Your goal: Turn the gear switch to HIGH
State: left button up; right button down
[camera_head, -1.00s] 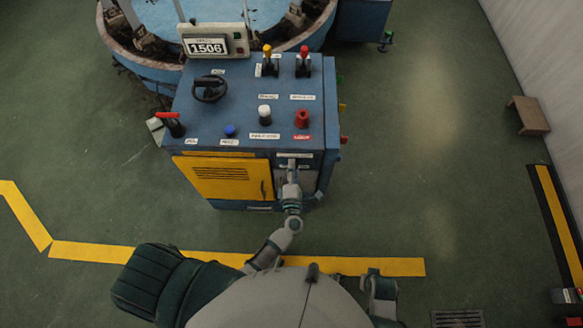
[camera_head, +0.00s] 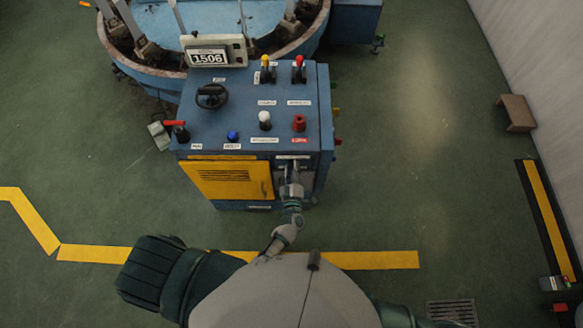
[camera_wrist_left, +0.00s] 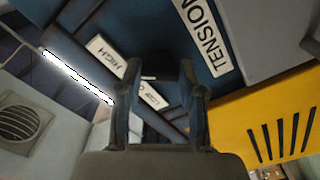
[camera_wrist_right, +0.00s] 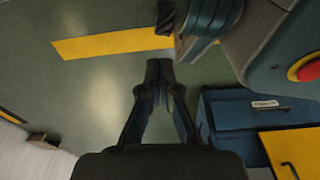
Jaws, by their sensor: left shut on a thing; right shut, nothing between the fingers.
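My left gripper (camera_head: 292,176) is at the front right face of the blue console (camera_head: 240,95), beside the yellow door (camera_head: 225,179). In the left wrist view its fingers (camera_wrist_left: 160,76) are shut on the gear switch, which is dark and mostly hidden between them. A HIGH label (camera_wrist_left: 106,54) lies left of the fingertips, and a second label (camera_wrist_left: 153,96), seemingly LOW, is partly covered by the left finger. The switch's exact angle cannot be told. My right gripper (camera_wrist_right: 158,68) is shut and empty over the floor, away from the console.
A TENSION label (camera_wrist_left: 203,36) is above the fingers. The console top carries a wheel (camera_head: 211,96), a red button (camera_head: 299,123), a white knob (camera_head: 264,120), a red-handled lever (camera_head: 177,130) and a 1506 display (camera_head: 209,57).

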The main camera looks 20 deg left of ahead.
pick_arm(q)
jog(key=shift+s+d+f+m+p, duration=0.2)
jog(key=shift+f+m+p, duration=0.15)
jog(key=shift+m, duration=0.55)
pick_arm(e)
jog(key=shift+s+d+f, duration=0.1)
jog(key=shift+s+f, duration=0.2)
jog(key=shift+s, duration=0.2)
jog(key=shift+s+d+f, duration=0.1)
jog(key=shift+s+f, duration=0.15)
jog(key=shift+s, duration=0.25)
pick_arm(q)
jog(key=o, duration=0.9)
jog(key=shift+o, duration=1.2)
jog(key=shift+w+r, duration=0.1)
jog(key=shift+w, duration=0.05)
pick_arm(e)
jog(key=shift+d, duration=0.1)
pick_arm(q)
jog(key=v, duration=0.7)
jog(key=shift+s, duration=0.25)
jog(key=shift+d, duration=0.1)
